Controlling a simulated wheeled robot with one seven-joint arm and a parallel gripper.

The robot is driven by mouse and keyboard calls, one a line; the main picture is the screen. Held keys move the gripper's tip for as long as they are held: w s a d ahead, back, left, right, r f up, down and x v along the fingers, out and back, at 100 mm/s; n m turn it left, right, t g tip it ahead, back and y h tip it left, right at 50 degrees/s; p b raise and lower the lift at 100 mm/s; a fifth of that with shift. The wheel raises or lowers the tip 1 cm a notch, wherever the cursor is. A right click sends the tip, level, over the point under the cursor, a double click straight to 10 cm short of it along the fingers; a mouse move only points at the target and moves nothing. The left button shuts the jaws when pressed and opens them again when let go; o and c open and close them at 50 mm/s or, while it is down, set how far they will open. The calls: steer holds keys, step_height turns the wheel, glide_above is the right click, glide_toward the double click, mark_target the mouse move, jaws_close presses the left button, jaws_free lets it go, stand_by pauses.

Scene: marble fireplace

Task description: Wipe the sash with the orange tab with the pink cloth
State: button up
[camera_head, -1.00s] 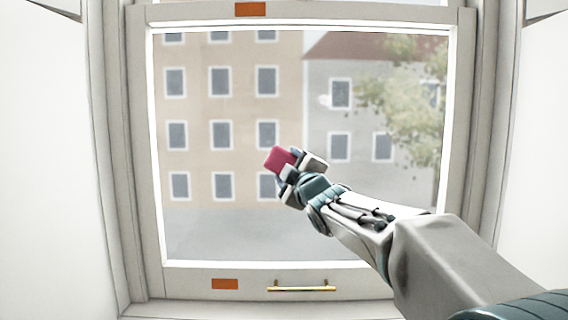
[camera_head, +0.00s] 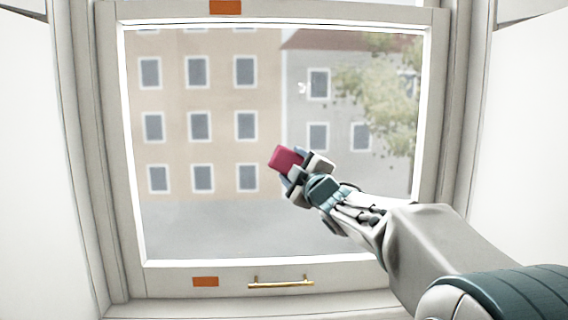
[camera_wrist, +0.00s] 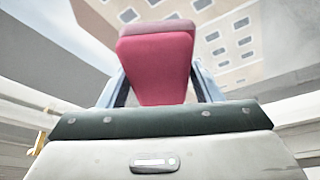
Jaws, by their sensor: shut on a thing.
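The window sash (camera_head: 160,285) fills the middle of the head view, with a light frame around one large pane. An orange tab (camera_head: 205,281) sits on its bottom rail, left of a brass handle (camera_head: 281,283). Another orange tab (camera_head: 225,7) is on the top rail. A small whitish mark (camera_head: 302,88) shows on the pane, above my gripper. My gripper (camera_head: 303,172) is shut on the pink cloth (camera_head: 285,158), a block-like pad, in front of the pane's middle. The cloth (camera_wrist: 158,65) also shows between the fingers in the wrist view. I cannot tell whether it touches the glass.
Pale window jambs (camera_head: 85,150) stand on both sides, with white walls (camera_head: 25,170) beyond. A sill (camera_head: 160,308) runs below the sash. A building and a tree show behind the glass. My arm covers the lower right corner of the sash.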

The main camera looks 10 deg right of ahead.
steer(key=d+p, duration=0.1)
steer(key=d, duration=0.6)
steer(key=shift+d+p, duration=0.25)
steer(key=shift+p, duration=0.15)
steer(key=shift+s, duration=0.1)
